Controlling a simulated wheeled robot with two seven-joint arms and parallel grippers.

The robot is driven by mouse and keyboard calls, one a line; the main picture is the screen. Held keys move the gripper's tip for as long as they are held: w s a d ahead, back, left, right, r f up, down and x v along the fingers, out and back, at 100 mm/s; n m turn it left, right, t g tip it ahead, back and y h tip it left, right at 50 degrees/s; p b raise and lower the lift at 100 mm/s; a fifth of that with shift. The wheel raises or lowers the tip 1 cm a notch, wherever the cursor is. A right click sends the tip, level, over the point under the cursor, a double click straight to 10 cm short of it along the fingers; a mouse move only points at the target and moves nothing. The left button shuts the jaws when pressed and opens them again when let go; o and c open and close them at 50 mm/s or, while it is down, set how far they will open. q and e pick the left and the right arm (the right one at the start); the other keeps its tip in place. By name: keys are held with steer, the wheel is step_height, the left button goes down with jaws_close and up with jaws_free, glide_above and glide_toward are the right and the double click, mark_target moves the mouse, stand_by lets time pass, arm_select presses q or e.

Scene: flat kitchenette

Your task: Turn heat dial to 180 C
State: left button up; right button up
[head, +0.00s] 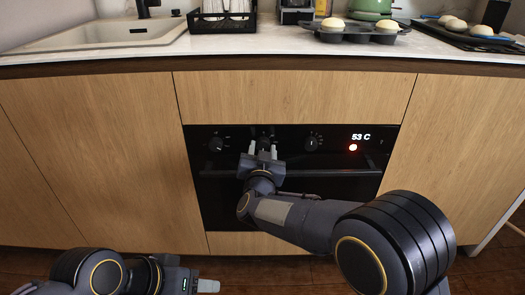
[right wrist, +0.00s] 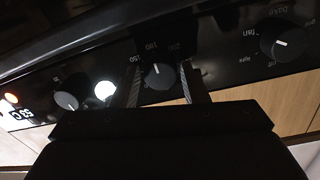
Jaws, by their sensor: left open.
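The black oven (head: 330,205) has a control strip with several round dials. The heat dial (right wrist: 158,76) is the middle one, with small numbers around it in the right wrist view. Its white pointer mark points up in that view, roughly toward the 180 label (right wrist: 151,45). My right gripper (head: 263,153) is at the strip, hiding most of this dial in the head view. Its fingers (right wrist: 159,84) stand one on each side of the dial, with narrow gaps visible. My left gripper (head: 208,286) is low at the bottom left, open, away from the oven.
A mode dial (head: 216,144) and another dial (head: 313,143) flank the heat dial. The display (head: 361,137) reads 53 C above a lit lamp (head: 353,147). The oven handle (head: 335,172) runs just below. The counter (head: 270,42) above holds a sink, rack and trays.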

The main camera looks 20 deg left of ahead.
steer(key=shift+o, duration=1.3)
steer(key=p+v, duration=0.2)
steer(key=v, duration=0.5)
steer(key=shift+s, duration=0.4)
steer(key=shift+d, duration=0.1)
